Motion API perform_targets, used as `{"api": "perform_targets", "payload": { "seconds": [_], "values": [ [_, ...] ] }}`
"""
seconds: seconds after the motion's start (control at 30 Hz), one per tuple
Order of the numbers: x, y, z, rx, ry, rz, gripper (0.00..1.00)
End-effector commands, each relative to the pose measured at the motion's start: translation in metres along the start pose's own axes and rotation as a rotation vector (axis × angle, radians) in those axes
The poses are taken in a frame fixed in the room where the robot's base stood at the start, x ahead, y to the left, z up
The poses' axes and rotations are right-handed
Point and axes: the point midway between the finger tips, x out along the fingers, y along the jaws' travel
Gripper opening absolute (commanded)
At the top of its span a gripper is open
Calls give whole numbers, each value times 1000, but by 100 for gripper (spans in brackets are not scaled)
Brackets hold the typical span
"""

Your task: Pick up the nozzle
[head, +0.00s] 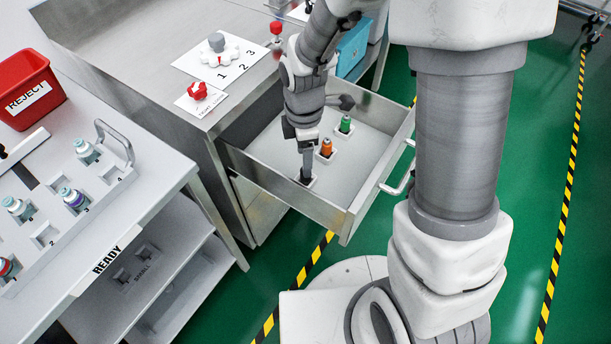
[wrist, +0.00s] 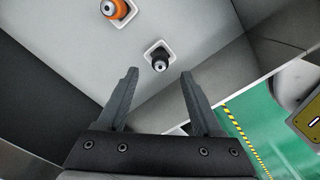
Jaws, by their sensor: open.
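In the wrist view, a dark nozzle (wrist: 159,63) with a pale tip stands in a white square holder on the drawer floor. My gripper (wrist: 158,76) is open, with the nozzle just beyond and between its fingertips; no contact shows. An orange nozzle (wrist: 113,8) stands in another holder at the top. In the head view my gripper (head: 306,177) points down into the open drawer at its near end and mostly hides the dark nozzle. The orange nozzle (head: 326,147) and a green nozzle (head: 345,124) stand behind it in a row.
The open drawer (head: 290,192) has raised metal walls close to my gripper and a handle (head: 398,172) at right. A worktop (head: 120,40) is above it. A cart with a tray (head: 60,235) of bottles and a red reject bin (head: 27,88) stands at left.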

Motion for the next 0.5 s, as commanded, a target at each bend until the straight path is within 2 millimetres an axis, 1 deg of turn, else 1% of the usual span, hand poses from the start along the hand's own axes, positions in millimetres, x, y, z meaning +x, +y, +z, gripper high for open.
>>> {"api": "perform_targets", "payload": {
  "seconds": [0.03,0.17,0.23,0.5],
  "values": [
    [5,0,0,0,0,-2,67],
    [10,0,0,1,0,0,67],
    [15,0,1,1,0,0,67],
    [55,0,3,0,-1,-2,67]
  ]
}}
